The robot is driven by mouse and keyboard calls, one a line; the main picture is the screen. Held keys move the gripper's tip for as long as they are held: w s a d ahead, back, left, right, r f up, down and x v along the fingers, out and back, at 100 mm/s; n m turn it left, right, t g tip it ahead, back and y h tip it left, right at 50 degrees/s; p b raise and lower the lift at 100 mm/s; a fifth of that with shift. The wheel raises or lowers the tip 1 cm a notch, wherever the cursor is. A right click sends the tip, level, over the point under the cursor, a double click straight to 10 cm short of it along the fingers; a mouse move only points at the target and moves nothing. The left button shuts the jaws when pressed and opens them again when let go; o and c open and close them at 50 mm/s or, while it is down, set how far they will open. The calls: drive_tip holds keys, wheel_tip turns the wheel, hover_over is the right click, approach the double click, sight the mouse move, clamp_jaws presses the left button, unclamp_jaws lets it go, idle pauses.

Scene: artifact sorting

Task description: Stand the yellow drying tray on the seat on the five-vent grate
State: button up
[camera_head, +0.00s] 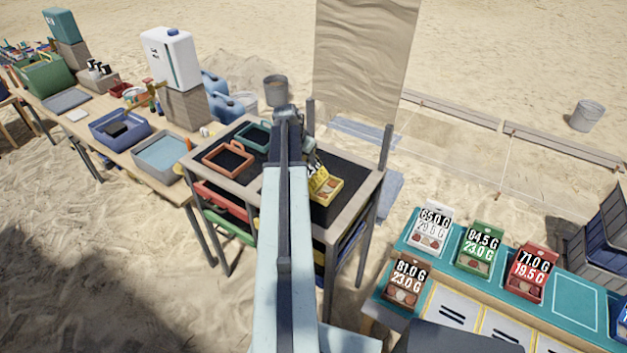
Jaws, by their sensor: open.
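The yellow drying tray (327,190) stands on the dark top of a wooden rack, just right of my arm.
White, green (481,245), red (532,271) and brown (407,282) numbered trays stand on the teal table (453,259). Orange (229,158) and teal (256,135) empty frames lie on the rack. Rack posts (385,147) rise at its right. A bench with bins runs left.

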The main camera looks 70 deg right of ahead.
drive_tip(key=shift+f, duration=0.1)
clamp_jaws()
idle(1.5)
